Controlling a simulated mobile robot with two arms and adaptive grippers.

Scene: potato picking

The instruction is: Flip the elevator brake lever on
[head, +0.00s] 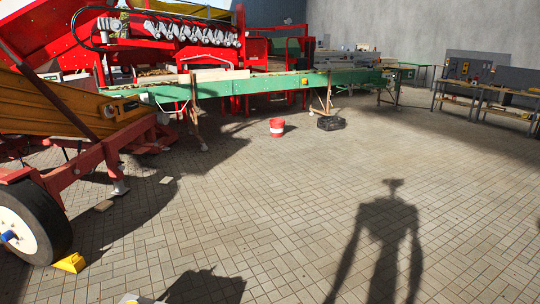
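A yellow elevator (55,108) on a red wheeled frame (95,155) stands at the left in the head view. Its wheel (35,222) has a black tyre and a white rim with a blue hub. A yellow wedge-shaped block (70,262) lies on the floor beside the wheel. I cannot make out a brake lever on the elevator or its frame, nor its position. Neither of my grippers is in view.
A red harvesting machine (185,50) and a long green conveyor (260,84) stand behind. A red bucket (276,127) and a black crate (331,123) sit on the floor. Workbenches (485,98) stand at the right. The paved floor (290,210) in front is clear.

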